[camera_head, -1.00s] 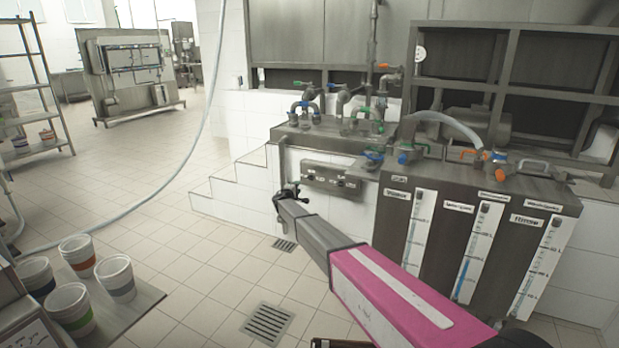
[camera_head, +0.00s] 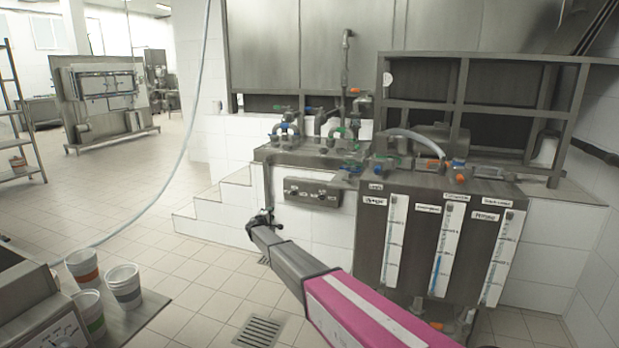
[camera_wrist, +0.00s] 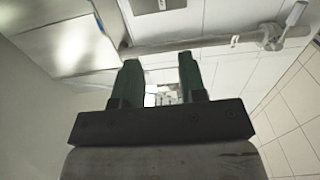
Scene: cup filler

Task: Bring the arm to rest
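My arm, with a pink link and a dark grey forearm, reaches out over the floor in the head view. My gripper (camera_head: 262,218) is at its end, in front of the tiled wall and below the control panel (camera_head: 312,192). In the wrist view my gripper (camera_wrist: 160,78) has its two dark green fingers apart. Nothing shows between them except the blurred background, so it is open and empty.
A tank cabinet (camera_head: 435,245) with white level gauges stands right of my arm. Pipes and valves (camera_head: 300,135) sit above the panel. Cups (camera_head: 123,284) stand on a table (camera_head: 150,310) at lower left. A hose (camera_head: 180,150) hangs left. The tiled floor between is clear.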

